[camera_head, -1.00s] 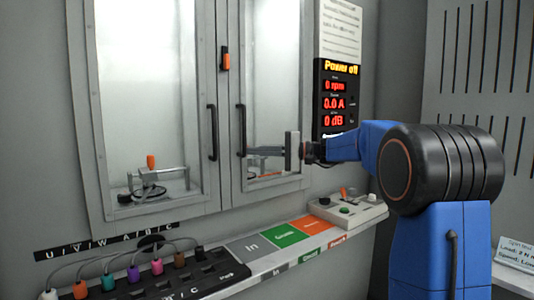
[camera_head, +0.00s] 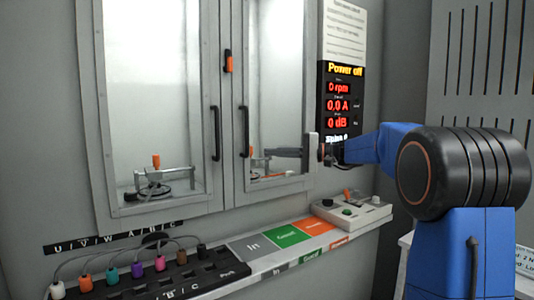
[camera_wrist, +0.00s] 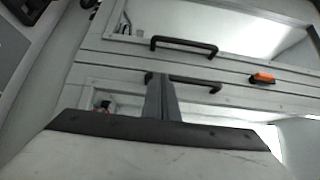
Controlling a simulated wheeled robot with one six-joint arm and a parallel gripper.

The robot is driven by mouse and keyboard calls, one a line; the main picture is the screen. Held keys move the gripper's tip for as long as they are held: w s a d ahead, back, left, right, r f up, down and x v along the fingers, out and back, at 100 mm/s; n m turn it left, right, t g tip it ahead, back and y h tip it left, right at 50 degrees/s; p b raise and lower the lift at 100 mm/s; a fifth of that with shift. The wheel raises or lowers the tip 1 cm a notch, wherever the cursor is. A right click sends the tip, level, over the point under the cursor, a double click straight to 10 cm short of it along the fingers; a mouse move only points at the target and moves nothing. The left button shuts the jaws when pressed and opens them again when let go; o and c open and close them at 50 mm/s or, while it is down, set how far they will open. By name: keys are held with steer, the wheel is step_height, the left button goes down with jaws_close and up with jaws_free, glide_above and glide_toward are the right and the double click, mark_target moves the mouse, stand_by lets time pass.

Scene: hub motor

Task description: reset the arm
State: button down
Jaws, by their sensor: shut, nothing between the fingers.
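My gripper (camera_head: 270,152) is at the end of my blue and black arm, in front of the right-hand glass door of the cabinet. Its dark fingers point left, toward the right door's black handle (camera_head: 244,131), and look closed together. I see no object held. In the wrist view the fingers (camera_wrist: 159,80) are pressed together in the middle, overlapping one black door handle (camera_wrist: 195,82) in the picture. I cannot tell whether they touch it.
Both cabinet doors look shut, with an orange latch (camera_head: 228,61) between them. A ledge below carries colored plugs (camera_head: 138,272), In, green and orange zones, and a control box (camera_head: 352,212). A display panel (camera_head: 340,100) reads "Power off". A slotted grey panel (camera_head: 475,65) stands right.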

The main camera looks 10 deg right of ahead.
steer(key=s+d, duration=0.5)
steer(key=d, duration=0.2)
steer(key=s+a+f+g+h, duration=0.2)
steer(key=s+a+f+h, duration=0.3)
steer(key=s+f, duration=0.4)
steer(key=s+a+f+g+h, duration=0.1)
steer(key=s+a+f+h, duration=0.2)
steer(key=s+a+f, duration=0.6)
steer(key=s+d+f+n+h, duration=0.1)
steer(key=s+d+f+h, duration=0.2)
steer(key=s, duration=0.4)
steer(key=s+d+f+n+h, duration=0.2)
steer(key=s+d+f, duration=0.2)
steer(key=s+f, duration=0.3)
steer(key=s+d+f+n+t+h, duration=0.1)
steer(key=s+d+f+h, duration=0.2)
steer(key=s, duration=0.5)
step_height(320, 180, down, 2)
steer(key=shift+s+d+f+h, duration=0.2)
steer(key=shift+s+d+h, duration=0.15)
steer(key=shift+d, duration=0.5)
